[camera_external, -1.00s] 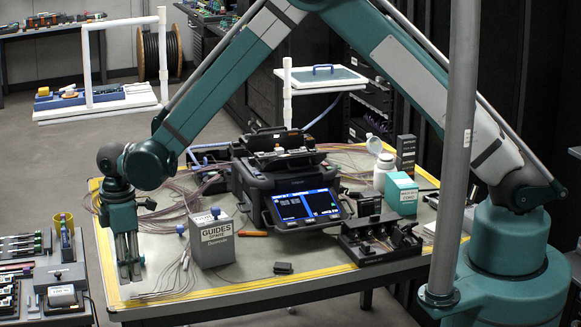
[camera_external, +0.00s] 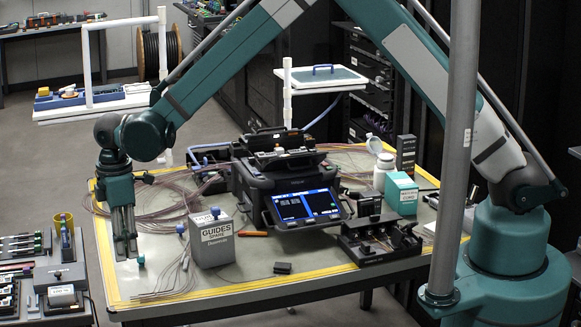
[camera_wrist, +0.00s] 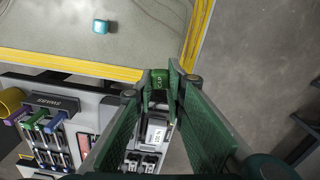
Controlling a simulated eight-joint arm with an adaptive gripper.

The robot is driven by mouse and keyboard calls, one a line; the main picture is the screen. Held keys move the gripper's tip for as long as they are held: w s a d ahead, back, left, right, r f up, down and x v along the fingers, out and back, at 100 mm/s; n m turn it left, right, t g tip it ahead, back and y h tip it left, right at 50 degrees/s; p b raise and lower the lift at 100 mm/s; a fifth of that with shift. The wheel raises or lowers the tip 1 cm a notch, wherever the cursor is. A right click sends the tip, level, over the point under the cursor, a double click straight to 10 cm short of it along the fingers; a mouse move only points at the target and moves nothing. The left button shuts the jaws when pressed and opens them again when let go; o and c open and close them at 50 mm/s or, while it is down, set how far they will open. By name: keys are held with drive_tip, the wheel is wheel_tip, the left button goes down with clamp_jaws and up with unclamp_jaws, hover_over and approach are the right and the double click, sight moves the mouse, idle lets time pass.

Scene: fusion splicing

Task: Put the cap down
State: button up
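A small teal cap (camera_external: 141,261) sits on the table near its front left corner, just right of and below my gripper in the external view. In the wrist view the teal cap (camera_wrist: 100,25) rests on the grey tabletop, left of the fingers and apart from them. My gripper (camera_external: 125,256) points down with its fingers apart. In the wrist view my gripper (camera_wrist: 153,88) shows a gap between the fingers. A small green piece shows near the fingertips there; I cannot tell whether it is part of the gripper.
The grey table (camera_external: 250,278) has a yellow-striped edge. A grey GUIDES box (camera_external: 212,242) and loose fibres stand right of my gripper. The splicer (camera_external: 290,185) is at the middle. A tool bench (camera_external: 62,300) is at the lower left. Bare tabletop surrounds the cap.

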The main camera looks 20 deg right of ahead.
idle(0.4)
drive_tip(key=w+d+r+m, duration=0.4)
drive_tip(key=d+m, duration=0.2)
drive_tip(key=d, duration=0.2)
drive_tip(key=w+d+r+m, duration=0.4)
drive_tip(key=d+m, duration=0.3)
drive_tip(key=d, duration=0.2)
drive_tip(key=w+d+r+m, duration=0.4)
drive_tip(key=d+r+m, duration=0.1)
drive_tip(key=d+m, duration=0.2)
drive_tip(key=shift+w+d+r, duration=0.15)
drive_tip(key=shift+w+d, duration=0.2)
drive_tip(key=shift+d, duration=0.55)
drive_tip(key=shift+f, duration=3.15)
drive_tip(key=shift+f, duration=1.9)
drive_tip(key=shift+f, duration=0.15)
